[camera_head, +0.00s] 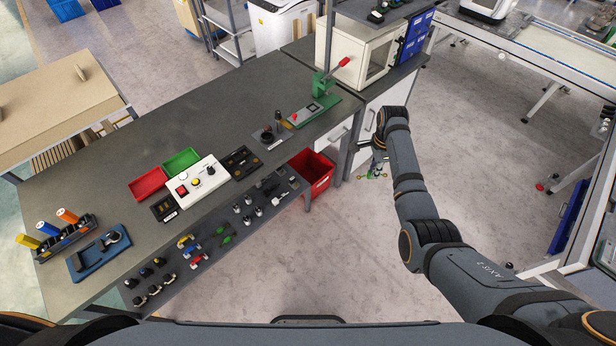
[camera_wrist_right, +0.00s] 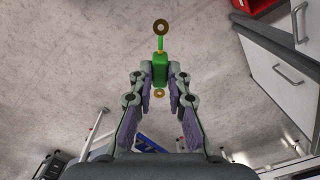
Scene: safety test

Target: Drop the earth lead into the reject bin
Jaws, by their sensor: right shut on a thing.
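My right gripper (camera_wrist_right: 160,75) is shut on the earth lead (camera_wrist_right: 160,64), a green piece with a brass ring terminal at each end. In the head view the right gripper (camera_head: 377,158) is over the floor, to the right of the bench, with the lead (camera_head: 374,172) partly hidden in it. The reject bin appears to be the open red bin (camera_head: 318,175) at the bench's front edge, left of the gripper and apart from it. Its rim also shows at the top right of the wrist view (camera_wrist_right: 257,6). My left gripper is out of view.
The grey bench (camera_head: 120,165) carries a red tray (camera_head: 147,184), a green tray (camera_head: 181,161), a button box (camera_head: 195,180) and a green press (camera_head: 318,105). A white cabinet (camera_head: 375,115) stands beside the bin. The floor right of the bench is clear.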

